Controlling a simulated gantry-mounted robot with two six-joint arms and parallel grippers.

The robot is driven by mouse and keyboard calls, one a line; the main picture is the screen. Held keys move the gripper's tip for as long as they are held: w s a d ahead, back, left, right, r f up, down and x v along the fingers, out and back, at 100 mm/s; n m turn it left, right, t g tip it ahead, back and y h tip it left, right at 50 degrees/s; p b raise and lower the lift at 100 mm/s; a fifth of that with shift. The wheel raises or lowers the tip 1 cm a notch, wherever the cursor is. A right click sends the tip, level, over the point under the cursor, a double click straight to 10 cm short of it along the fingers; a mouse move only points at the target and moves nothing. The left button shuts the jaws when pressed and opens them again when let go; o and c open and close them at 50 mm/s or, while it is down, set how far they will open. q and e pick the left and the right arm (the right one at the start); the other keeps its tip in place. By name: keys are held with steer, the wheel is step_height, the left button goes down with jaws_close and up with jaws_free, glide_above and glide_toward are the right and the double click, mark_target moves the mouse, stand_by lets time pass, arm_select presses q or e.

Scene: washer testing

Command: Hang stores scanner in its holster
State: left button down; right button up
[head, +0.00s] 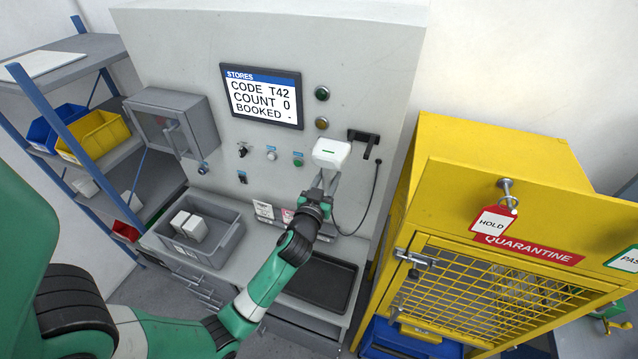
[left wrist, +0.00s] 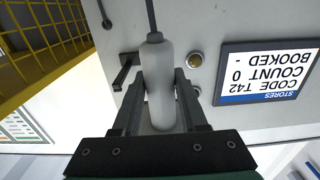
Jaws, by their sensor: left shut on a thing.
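The stores scanner is white, with a boxy head (head: 331,153) in the head view. In the left wrist view its pale rounded body (left wrist: 158,75) stands between the fingers, with a dark cord at its end. My left gripper (head: 322,188) is shut on the scanner and holds it up in front of the grey panel. The holster, a black bracket (head: 366,142) on the panel, is just right of the scanner in the head view. It also shows in the left wrist view (left wrist: 125,72), left of the scanner and apart from it. My right gripper is not in view.
The stores screen (head: 262,97) reads CODE T42, COUNT 0. A grey bin (head: 230,240) with white boxes and a black tray (head: 325,283) are on the bench below. A yellow quarantine cage (head: 500,170) stands at right. The scanner's cord hangs below the holster.

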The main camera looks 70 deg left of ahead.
arm_select(q)
steer(key=w+a+b, duration=0.5)
steer(key=w+b, duration=0.3)
steer(key=w, duration=0.3)
steer(key=shift+a, duration=0.4)
steer(key=shift+w+f, duration=0.1)
stand_by(0.4)
steer(key=shift+b, duration=0.4)
